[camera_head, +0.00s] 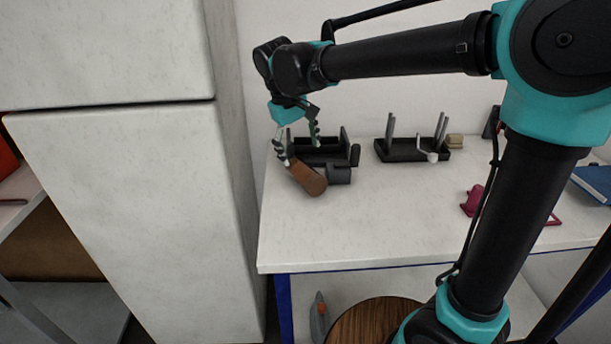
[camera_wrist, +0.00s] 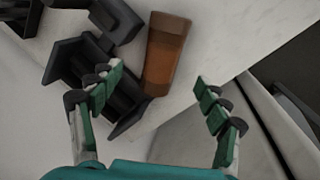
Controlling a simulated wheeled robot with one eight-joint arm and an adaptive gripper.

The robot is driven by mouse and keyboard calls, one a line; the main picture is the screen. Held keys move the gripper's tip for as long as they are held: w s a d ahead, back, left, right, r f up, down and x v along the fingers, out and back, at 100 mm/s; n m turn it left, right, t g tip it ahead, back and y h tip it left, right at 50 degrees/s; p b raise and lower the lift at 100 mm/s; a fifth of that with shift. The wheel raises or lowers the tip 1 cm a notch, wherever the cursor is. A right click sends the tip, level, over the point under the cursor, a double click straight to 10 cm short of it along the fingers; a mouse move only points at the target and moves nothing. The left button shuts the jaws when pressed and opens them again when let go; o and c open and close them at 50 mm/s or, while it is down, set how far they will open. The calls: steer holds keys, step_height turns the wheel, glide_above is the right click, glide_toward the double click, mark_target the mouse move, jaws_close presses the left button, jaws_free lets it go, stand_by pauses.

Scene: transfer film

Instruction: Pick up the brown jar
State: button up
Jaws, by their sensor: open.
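The brown jar (camera_head: 308,179) lies on its side on the white table, near the table's left edge in the head view. In the wrist view the jar (camera_wrist: 166,55) shows ahead of my gripper, between the lines of the two fingers. My gripper (camera_head: 299,140) is above the table, just behind the jar and close to it. In the wrist view the gripper (camera_wrist: 157,95) has its green-padded fingers spread wide, with nothing held between them. I cannot tell whether a finger touches the jar.
A black holder (camera_head: 325,157) stands right behind the jar, and a small dark block (camera_head: 339,174) sits at its right. A black tray with upright posts (camera_head: 411,150) stands further right. A tall white cabinet (camera_head: 130,190) is at the left. The table's front middle is clear.

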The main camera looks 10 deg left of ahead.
mark_target(305, 169)
steer(key=shift+x, duration=1.2)
steer(key=shift+s+x, duration=0.15)
steer(key=shift+x, duration=0.8)
steer(key=shift+s+x, duration=0.2)
steer(key=shift+x, duration=0.75)
steer(key=shift+s+x, duration=0.15)
steer(key=shift+x, duration=0.8)
steer(key=shift+d, duration=0.1)
steer(key=c, duration=1.5)
